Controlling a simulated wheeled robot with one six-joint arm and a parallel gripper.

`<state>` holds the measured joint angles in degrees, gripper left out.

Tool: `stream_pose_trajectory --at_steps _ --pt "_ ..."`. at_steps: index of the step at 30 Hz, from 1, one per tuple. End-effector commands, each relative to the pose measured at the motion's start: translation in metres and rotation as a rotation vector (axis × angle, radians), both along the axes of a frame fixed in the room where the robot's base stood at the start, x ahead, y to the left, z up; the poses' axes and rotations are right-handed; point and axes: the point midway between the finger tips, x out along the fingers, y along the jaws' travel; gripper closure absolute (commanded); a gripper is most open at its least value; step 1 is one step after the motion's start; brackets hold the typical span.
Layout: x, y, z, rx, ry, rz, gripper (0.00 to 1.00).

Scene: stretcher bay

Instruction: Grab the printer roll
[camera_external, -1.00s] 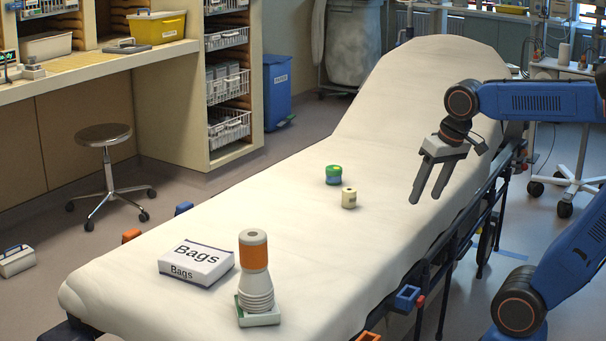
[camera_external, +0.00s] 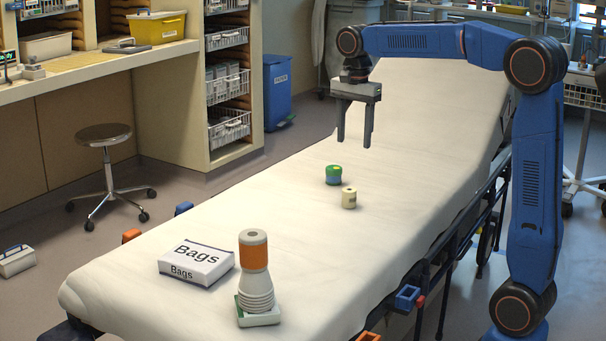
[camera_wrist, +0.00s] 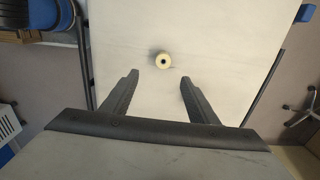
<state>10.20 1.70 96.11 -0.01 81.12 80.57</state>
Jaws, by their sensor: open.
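The printer roll (camera_external: 349,198) looks to be the small cream roll standing upright on the white stretcher. In the wrist view the cream roll (camera_wrist: 163,60) shows from above with a dark centre, a little beyond the fingertips and between their lines. My gripper (camera_external: 354,145) points down above the stretcher, open and empty, with clear space between it and the roll. Both fingers of my gripper (camera_wrist: 159,78) show apart in the wrist view.
A green and blue roll (camera_external: 333,175) stands close behind and left of the cream roll. A Bags box (camera_external: 196,263) and an orange-topped white bottle-like item (camera_external: 256,280) stand nearer the front. The stretcher (camera_external: 290,215) is bare around the rolls. A dark rail runs along its right side.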

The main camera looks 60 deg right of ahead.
Motion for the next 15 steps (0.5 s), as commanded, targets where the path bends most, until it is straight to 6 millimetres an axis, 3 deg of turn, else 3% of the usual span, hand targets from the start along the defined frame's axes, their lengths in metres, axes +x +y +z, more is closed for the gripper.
stream_pose_trajectory --at_steps 3,8,15 --pt "0.012 -0.006 -0.001 0.003 0.014 -0.057 0.46" --pt "0.016 -0.008 -0.009 0.005 0.021 -0.079 0.46" --pt "0.015 -0.008 -0.049 0.005 0.022 -0.078 0.46"
